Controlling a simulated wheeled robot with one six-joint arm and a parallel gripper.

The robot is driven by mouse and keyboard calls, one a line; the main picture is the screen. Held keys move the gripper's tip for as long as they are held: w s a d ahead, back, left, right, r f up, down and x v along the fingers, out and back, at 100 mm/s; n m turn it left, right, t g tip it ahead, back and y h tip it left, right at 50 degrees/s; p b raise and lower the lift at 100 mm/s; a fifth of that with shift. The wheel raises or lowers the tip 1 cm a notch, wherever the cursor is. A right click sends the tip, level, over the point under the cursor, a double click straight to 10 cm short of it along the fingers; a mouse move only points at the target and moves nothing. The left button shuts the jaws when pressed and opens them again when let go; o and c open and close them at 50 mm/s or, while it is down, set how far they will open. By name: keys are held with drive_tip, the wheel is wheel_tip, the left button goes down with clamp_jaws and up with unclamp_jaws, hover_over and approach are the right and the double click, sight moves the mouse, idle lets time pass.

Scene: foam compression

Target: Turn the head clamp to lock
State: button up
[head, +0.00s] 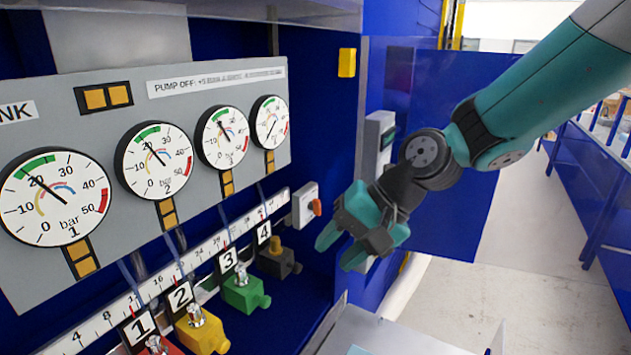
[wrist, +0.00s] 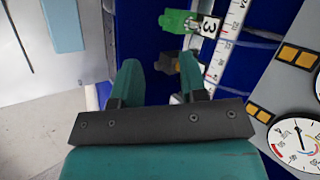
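No part is marked as the head clamp, so I cannot tell which it is.
The gauge panel (head: 150,100) has several round dials. Below it stand a green valve block (head: 246,294), a yellow one (head: 203,332) and a red one, along a ruler strip. A blue panel (head: 445,150) is behind my arm. Open floor (head: 530,290) lies at right.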

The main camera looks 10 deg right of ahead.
drive_tip(key=w+d+r+m+t+y+p, duration=0.1)
drive_tip(key=w+d+m+t+p, duration=0.3)
drive_tip(key=w+m, duration=0.55)
drive_tip(key=m+t+p, duration=0.4)
drive_tip(key=m+p, duration=0.1)
drive_tip(key=m, duration=0.7)
approach(319, 200)
drive_tip(key=b+x, duration=0.5)
drive_tip(key=x, duration=0.4)
drive_tip(key=shift+a+f+b, duration=0.1)
drive_tip(key=shift+a+b, duration=0.05)
drive_tip(key=shift+b, duration=0.2)
clamp_jaws()
